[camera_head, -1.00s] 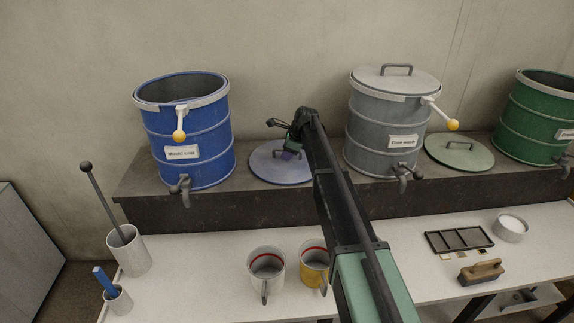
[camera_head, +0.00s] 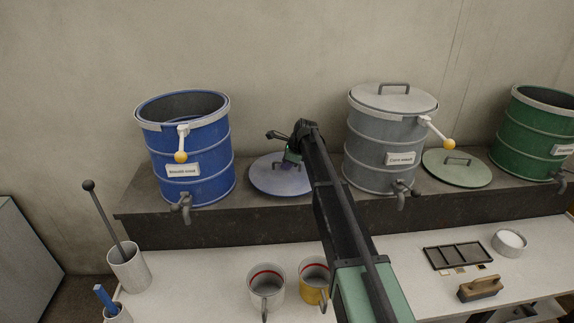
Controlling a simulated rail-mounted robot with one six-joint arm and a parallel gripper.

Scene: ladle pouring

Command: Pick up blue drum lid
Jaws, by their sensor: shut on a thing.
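The blue drum lid (camera_head: 265,184) is a flat, blue-grey disc on or just above the dark ledge, between the blue drum and the grey drum. My gripper (camera_head: 287,161) is over the lid and shut on its handle, which is mostly hidden behind my gripper and arm. The lid looks about level. I cannot tell whether it is clear of the ledge. The blue drum (camera_head: 210,147) stands open at the left, with a white lever ending in a yellow knob at its front rim.
The grey drum (camera_head: 375,136) wears its lid. On the white bench (camera_head: 215,280) below stand a grey mug (camera_head: 266,291), a yellow mug (camera_head: 313,287) and a tall pot (camera_head: 129,268).

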